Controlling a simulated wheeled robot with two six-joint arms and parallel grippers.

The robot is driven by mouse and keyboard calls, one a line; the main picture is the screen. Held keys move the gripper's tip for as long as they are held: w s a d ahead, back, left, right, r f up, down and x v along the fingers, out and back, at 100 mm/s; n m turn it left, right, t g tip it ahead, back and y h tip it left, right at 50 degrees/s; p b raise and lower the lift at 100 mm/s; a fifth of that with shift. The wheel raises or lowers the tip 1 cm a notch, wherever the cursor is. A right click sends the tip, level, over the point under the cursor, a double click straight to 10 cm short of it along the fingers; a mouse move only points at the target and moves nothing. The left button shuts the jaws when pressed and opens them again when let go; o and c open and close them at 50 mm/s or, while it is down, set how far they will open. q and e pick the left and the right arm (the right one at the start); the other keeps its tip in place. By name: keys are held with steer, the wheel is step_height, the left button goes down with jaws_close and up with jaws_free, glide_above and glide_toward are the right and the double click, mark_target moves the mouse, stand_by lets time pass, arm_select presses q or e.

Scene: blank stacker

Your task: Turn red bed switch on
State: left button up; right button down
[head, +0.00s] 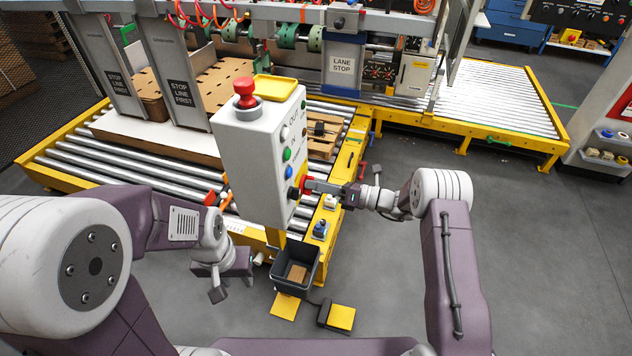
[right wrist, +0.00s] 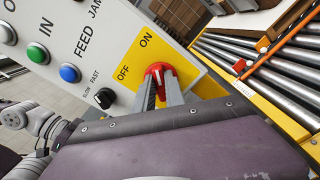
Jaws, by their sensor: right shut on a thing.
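The red bed switch (right wrist: 158,70) is a round red knob on a yellow plate (right wrist: 130,62) lettered OFF and ON. The plate is on the face of the white control box (head: 256,150). In the head view only a bit of red shows at the box's lower right edge (head: 305,185). My right gripper (right wrist: 168,90) is shut on the switch, one finger on each side. The fingers cover part of the knob, so I cannot tell which way it points. My left gripper (head: 232,286) hangs to the left of the box, open and empty, touching nothing.
A red mushroom button (head: 245,92) tops the box. Green and blue buttons and a black SLOW/FAST knob (right wrist: 104,98) share its face. A dark bin (head: 296,268) and yellow foot pedals (head: 341,317) are below. Roller conveyors stand behind; the floor at right is clear.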

steer(key=shift+m, duration=0.5)
stand_by(0.3)
steer(key=c, duration=1.4)
jaws_free()
steer(key=shift+d, duration=0.15)
steer(key=v, duration=0.8)
steer(key=shift+d, duration=0.4)
steer(key=shift+s, duration=0.1)
